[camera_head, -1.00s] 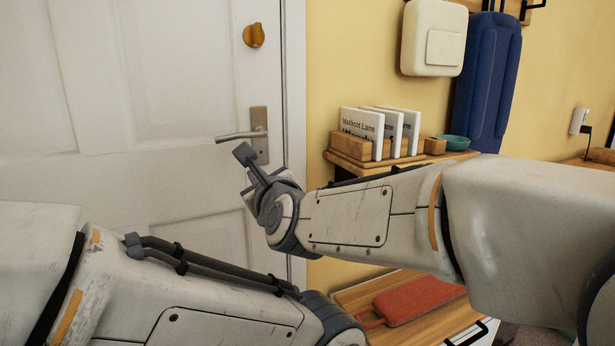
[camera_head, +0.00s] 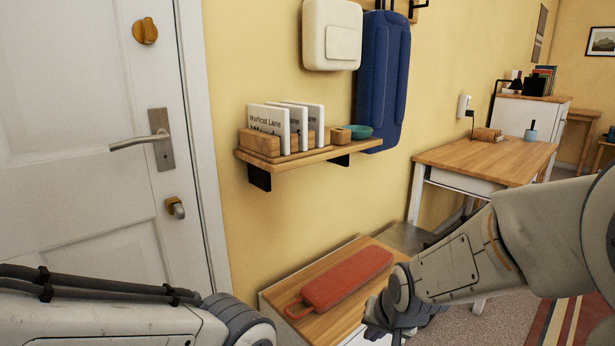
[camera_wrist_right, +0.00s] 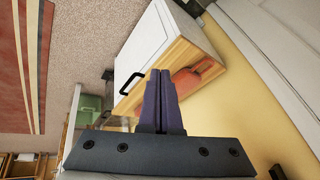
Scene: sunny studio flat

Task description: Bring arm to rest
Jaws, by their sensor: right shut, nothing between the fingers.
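My right arm comes in from the right in the head view. Its gripper (camera_head: 392,328) hangs low, in front of the low wooden-topped cabinet (camera_head: 345,252), and is partly cut off at the bottom edge. In the right wrist view the two dark fingers (camera_wrist_right: 161,76) lie together with nothing between them, and the cabinet with the red cushion-like item (camera_wrist_right: 197,75) shows beyond them. My left arm (camera_head: 95,318) crosses the lower left corner of the head view. Its gripper is out of view.
The white door (camera_head: 75,190) with its lever handle (camera_head: 140,142) stands at left. A red item (camera_head: 345,280) lies on the cabinet. A wooden table (camera_head: 485,158) stands farther right.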

